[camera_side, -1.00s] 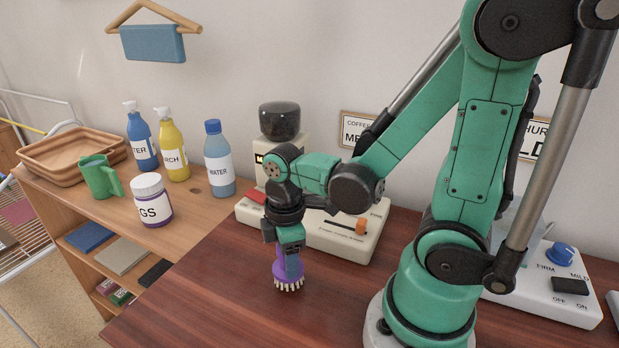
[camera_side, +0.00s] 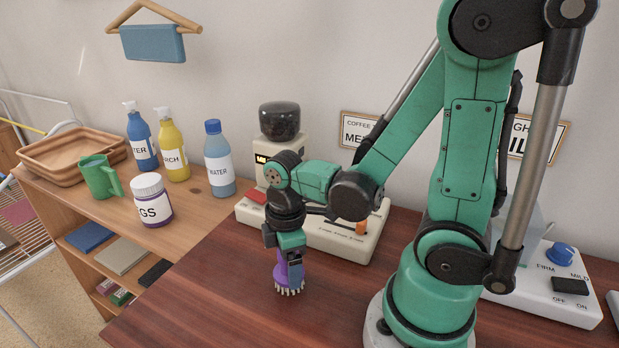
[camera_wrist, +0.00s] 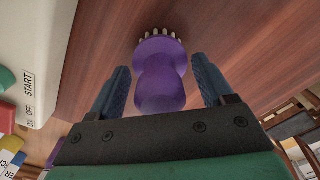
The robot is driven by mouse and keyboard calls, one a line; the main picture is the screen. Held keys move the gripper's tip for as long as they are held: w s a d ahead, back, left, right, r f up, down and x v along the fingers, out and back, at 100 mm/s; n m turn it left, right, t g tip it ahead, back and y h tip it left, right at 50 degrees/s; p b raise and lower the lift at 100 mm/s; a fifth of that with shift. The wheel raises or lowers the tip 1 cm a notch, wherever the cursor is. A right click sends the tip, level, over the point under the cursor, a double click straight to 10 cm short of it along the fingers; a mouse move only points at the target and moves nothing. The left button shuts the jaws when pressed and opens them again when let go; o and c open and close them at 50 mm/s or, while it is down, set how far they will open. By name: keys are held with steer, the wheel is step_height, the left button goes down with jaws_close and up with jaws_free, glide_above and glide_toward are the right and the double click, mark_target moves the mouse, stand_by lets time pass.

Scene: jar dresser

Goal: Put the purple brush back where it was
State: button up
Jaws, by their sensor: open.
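The purple brush (camera_side: 283,270) stands upright on the dark red-brown table, its pale bristles down. In the wrist view the brush (camera_wrist: 160,72) lies between the two blue fingers of my gripper (camera_wrist: 166,90), with a visible gap on each side. My gripper (camera_side: 289,262) points down around the brush in the side view and is open. The near finger hides part of the brush there.
A white coffee machine (camera_side: 345,240) with a slider stands just behind the brush. The table (camera_side: 200,310) in front is clear.

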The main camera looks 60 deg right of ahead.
step_height(320, 180, up, 12)
steer(key=shift+f, duration=0.1)
steer(key=shift+w+a+f+m+t, duration=0.15)
steer(key=shift+w+a+m+t, duration=0.15)
steer(key=shift+w+m+t, duration=0.8)
steer(key=shift+w+a+f+m+t, duration=0.25)
steer(key=shift+w+m+t, duration=0.25)
steer(key=shift+m+t, duration=1.1)
steer(key=shift+w+a+f+m+t, duration=0.1)
steer(key=shift+w+a+m+t, duration=0.25)
steer(key=shift+w+m+t, duration=1)
steer(key=shift+s+m+g, duration=0.45)
steer(key=shift+s, duration=0.1)
